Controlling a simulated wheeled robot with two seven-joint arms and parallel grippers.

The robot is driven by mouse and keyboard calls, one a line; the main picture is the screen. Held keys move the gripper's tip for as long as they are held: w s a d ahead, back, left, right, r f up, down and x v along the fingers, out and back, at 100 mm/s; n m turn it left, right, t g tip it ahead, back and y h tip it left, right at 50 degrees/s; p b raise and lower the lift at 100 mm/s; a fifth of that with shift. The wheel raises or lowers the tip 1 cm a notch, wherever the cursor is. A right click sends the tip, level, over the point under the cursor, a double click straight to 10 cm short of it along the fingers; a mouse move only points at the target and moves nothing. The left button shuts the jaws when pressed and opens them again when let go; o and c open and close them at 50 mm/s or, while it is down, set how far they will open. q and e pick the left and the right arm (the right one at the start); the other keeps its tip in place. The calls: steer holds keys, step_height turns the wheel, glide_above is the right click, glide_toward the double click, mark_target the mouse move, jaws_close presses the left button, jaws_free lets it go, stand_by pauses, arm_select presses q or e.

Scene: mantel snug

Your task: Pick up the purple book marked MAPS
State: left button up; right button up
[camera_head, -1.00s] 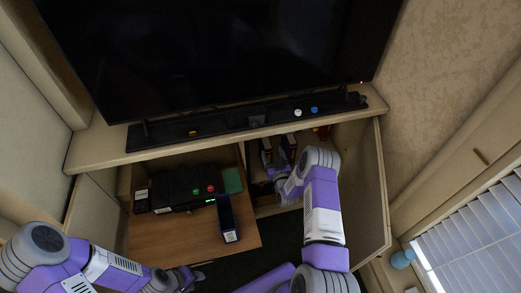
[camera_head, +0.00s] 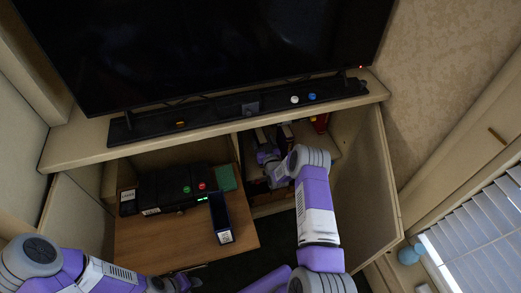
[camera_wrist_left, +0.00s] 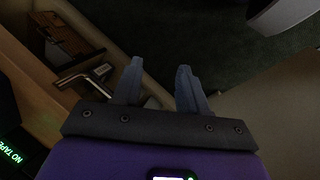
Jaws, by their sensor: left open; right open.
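I cannot pick out a purple book marked MAPS for certain. Upright dark spines with pale labels (camera_head: 287,131) stand in the right compartment of the cabinet, too small to read. My right gripper (camera_head: 264,150) is inside that compartment in the head view, close to these spines and partly dark; its fingers are hard to make out, and I see nothing held. My left gripper (camera_wrist_left: 160,82) is open and empty in the left wrist view, with dark carpet beyond its fingers. It is low at the bottom of the head view (camera_head: 187,281).
A wooden shelf (camera_head: 150,240) holds a black device (camera_head: 165,190), a green item (camera_head: 225,178) and a dark blue box (camera_head: 220,210). The cabinet door (camera_head: 365,190) stands open at right. A television (camera_head: 210,45) stands above. A red item (camera_head: 320,122) is in the right compartment.

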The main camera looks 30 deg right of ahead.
steer(key=shift+w+d, duration=0.1)
steer(key=shift+w, duration=0.15)
jaws_close()
steer(key=shift+r, duration=0.15)
